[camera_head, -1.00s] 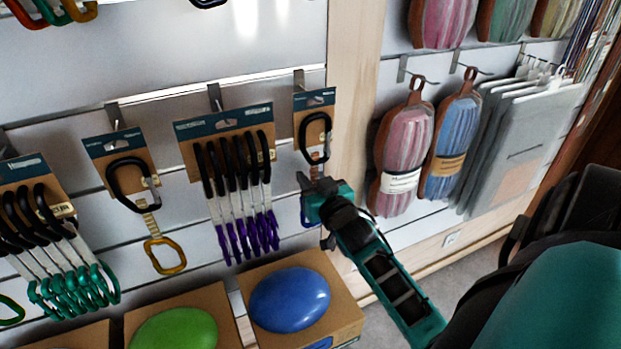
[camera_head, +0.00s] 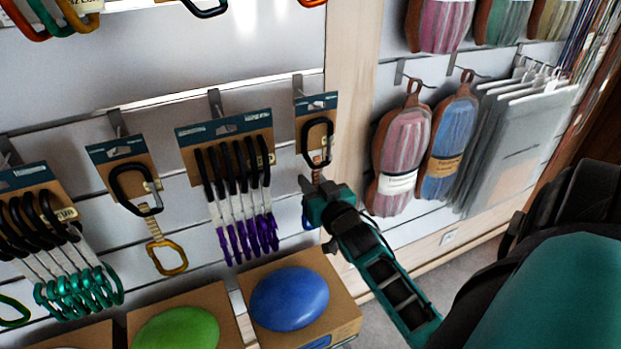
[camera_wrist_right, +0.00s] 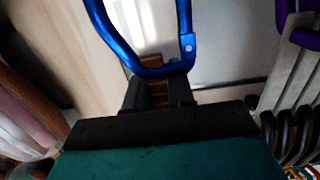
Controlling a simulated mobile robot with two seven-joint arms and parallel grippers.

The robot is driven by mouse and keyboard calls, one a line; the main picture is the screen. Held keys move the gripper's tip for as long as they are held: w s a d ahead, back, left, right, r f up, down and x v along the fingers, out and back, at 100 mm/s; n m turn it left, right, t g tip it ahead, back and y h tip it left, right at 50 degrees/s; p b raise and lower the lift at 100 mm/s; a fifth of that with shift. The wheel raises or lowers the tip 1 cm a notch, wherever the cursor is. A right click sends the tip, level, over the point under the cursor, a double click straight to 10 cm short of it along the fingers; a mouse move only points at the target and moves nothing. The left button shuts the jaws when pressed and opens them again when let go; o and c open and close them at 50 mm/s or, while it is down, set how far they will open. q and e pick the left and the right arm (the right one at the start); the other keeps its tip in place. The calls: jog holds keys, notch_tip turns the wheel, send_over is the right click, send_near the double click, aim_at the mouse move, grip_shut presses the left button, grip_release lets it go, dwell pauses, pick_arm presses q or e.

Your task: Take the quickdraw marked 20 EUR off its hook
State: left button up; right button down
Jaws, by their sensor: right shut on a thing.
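A single quickdraw (camera_head: 318,142) with a black upper carabiner hangs in front of a brown and dark-blue card on a hook (camera_head: 299,86) beside the wooden post. My right gripper (camera_head: 313,184) is shut on its brown sling, just below the black carabiner. In the right wrist view the sling (camera_wrist_right: 160,97) sits between the fingers of the right gripper (camera_wrist_right: 160,92), and the quickdraw's blue carabiner (camera_wrist_right: 160,70) crosses just beyond them. In the head view the lower carabiner is mostly hidden by the gripper. I cannot read its price. My left gripper is out of view.
Several black-and-purple quickdraws (camera_head: 235,195) hang close on the left. Another single quickdraw (camera_head: 137,190) hangs further left. Pink (camera_head: 403,155) and blue (camera_head: 449,150) packs hang right of the wooden post (camera_head: 350,60). A blue hold (camera_head: 289,299) on a box stands below.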

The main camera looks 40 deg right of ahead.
jog(key=shift+p+v, duration=0.7)
jog(key=shift+v, duration=0.4)
jog(key=shift+s+r, duration=0.15)
jog(key=p+v, duration=0.3)
jog(key=v, duration=0.3)
jog(key=shift+s, duration=0.35)
dwell(0.9)
jog(key=shift+a, duration=0.1)
dwell(0.5)
